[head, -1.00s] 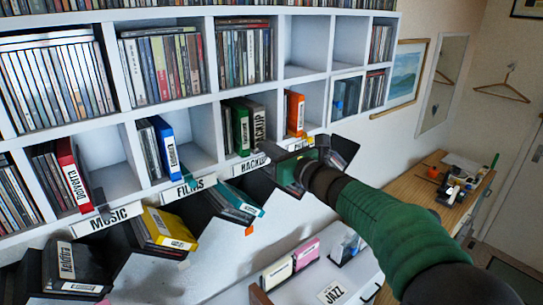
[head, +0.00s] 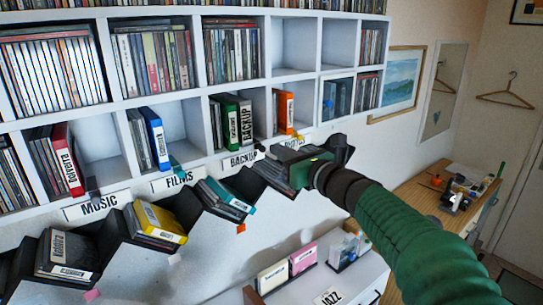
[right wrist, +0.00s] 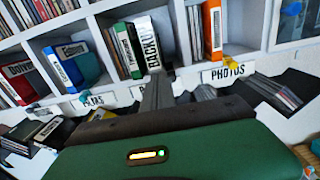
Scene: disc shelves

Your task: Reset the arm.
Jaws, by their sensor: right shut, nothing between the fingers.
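My right gripper (head: 270,155) comes in from the right on a green-sleeved arm. Its fingers are shut and empty, just in front of the lower edge of the shelf, by the BACKUP (head: 240,159) and PHOTOS labels. In the right wrist view the shut fingers (right wrist: 157,85) point at the BACKUP case (right wrist: 147,45), which stands in its compartment beside a green case (right wrist: 128,50). I cannot see any contact with the cases. The PHOTOS label (right wrist: 227,71) shows to the right of the fingers. My left gripper is not in view.
The white shelf (head: 196,87) holds many discs. Below it, slanted black holders carry a yellow case (head: 160,224) and a teal case (head: 228,196). A lower white unit (head: 365,274) holds a pink case (head: 303,259). A wooden desk (head: 414,195) stands at the right.

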